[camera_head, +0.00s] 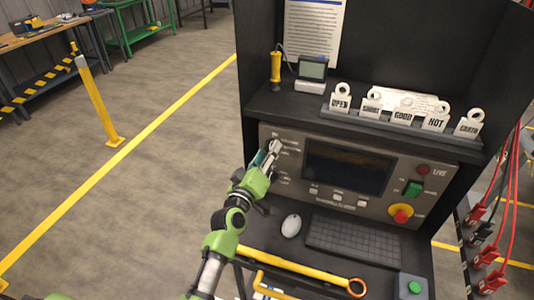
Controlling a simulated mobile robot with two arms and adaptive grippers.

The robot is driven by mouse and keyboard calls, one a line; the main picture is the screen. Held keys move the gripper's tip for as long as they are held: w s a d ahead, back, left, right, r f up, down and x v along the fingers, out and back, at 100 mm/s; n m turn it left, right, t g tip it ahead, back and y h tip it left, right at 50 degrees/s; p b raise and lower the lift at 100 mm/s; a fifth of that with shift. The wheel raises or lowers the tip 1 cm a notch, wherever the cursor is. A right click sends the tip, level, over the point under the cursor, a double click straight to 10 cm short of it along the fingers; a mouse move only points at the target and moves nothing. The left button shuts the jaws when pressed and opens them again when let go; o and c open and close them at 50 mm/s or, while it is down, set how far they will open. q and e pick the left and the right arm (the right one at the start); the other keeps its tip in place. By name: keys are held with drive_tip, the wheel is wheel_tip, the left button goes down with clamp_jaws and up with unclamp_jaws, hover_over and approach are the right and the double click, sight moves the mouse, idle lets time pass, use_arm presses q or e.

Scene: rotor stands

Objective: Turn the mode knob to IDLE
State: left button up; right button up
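The control panel (405,177) is a grey face with a dark screen (348,169) on the black console. Small white labels (289,146) show on its left part, too small to read. My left gripper (268,156) is at this left part, beside the labels and left of the screen. Its fingers are small and dark against the panel; I cannot tell whether they are open or shut, or touch a knob. The mode knob cannot be made out clearly; the gripper covers that area. My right gripper is not in view.
A red-and-yellow stop button (401,213) and a green switch (413,188) are on the panel's right. A mouse (291,226), a keyboard (352,240) and a yellow bar tool (300,268) lie below. Tags (403,113) stand on the shelf above.

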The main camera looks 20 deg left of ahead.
use_arm(q)
drive_tip(key=shift+s, duration=0.15)
drive_tip(key=s, duration=1.1)
drive_tip(key=shift+s+a, duration=0.3)
drive_tip(key=shift+s, duration=0.1)
drive_tip(key=shift+f, duration=0.15)
